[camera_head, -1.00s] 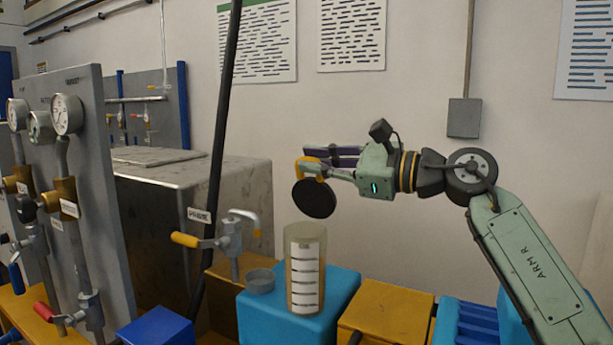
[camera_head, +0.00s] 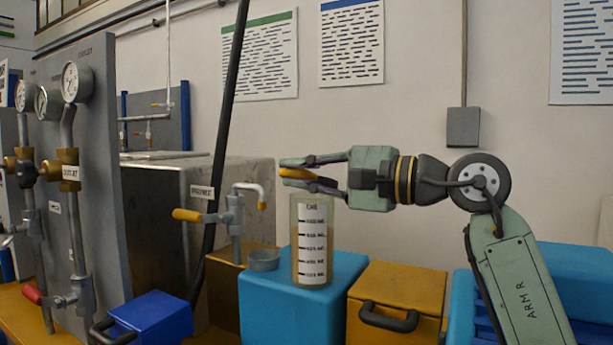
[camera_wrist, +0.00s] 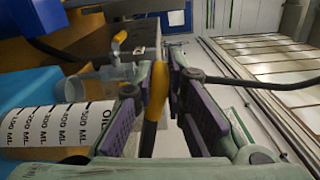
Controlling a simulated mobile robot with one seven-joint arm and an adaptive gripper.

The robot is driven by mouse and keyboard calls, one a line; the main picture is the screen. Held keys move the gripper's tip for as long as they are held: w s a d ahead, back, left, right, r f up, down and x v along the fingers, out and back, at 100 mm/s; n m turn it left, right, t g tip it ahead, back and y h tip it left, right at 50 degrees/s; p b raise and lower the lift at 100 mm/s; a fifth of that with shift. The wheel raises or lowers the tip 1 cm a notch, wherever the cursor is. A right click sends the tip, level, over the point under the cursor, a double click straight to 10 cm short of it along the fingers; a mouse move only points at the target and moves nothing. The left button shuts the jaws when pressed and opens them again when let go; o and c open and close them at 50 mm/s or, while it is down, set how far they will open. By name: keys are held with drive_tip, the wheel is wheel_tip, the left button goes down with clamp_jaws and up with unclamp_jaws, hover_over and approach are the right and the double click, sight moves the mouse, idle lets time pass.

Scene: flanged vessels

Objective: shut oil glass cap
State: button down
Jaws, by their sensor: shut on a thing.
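The oil glass (camera_head: 311,250) is a clear cylinder with a white graduated label, standing upright on a blue block. In the wrist view its label (camera_wrist: 55,125) shows at the lower left. My gripper (camera_head: 288,168) is shut on the yellow-orange handle of the cap (camera_head: 298,173), just above the glass mouth. In the wrist view the cap's yellow handle (camera_wrist: 157,88) lies between the purple finger pads, with a dark part below it. The cap's black disc is mostly hidden or edge-on, and I cannot tell whether it touches the rim.
A small grey open cup (camera_head: 264,261) stands left of the glass on the blue block (camera_head: 275,305). A valve with a yellow handle (camera_head: 187,215) and a dark slanted pole (camera_head: 225,110) are further left. An orange case (camera_head: 410,290) is at right.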

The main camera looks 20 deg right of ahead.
drive_tip(key=shift+s+a+f+n+b, duration=0.1)
drive_tip(key=shift+f+n+b, duration=0.55)
drive_tip(key=shift+f, duration=0.35)
drive_tip(key=shift+s+a+f+n+b, duration=0.1)
drive_tip(key=shift+f+n+b, duration=0.35)
drive_tip(key=shift+f+b, duration=0.4)
drive_tip(key=shift+f, duration=0.15)
drive_tip(key=c, duration=1.6)
unclamp_jaws()
drive_tip(key=shift+d, duration=0.1)
drive_tip(key=v, duration=1.2)
drive_tip(key=shift+c, duration=0.2)
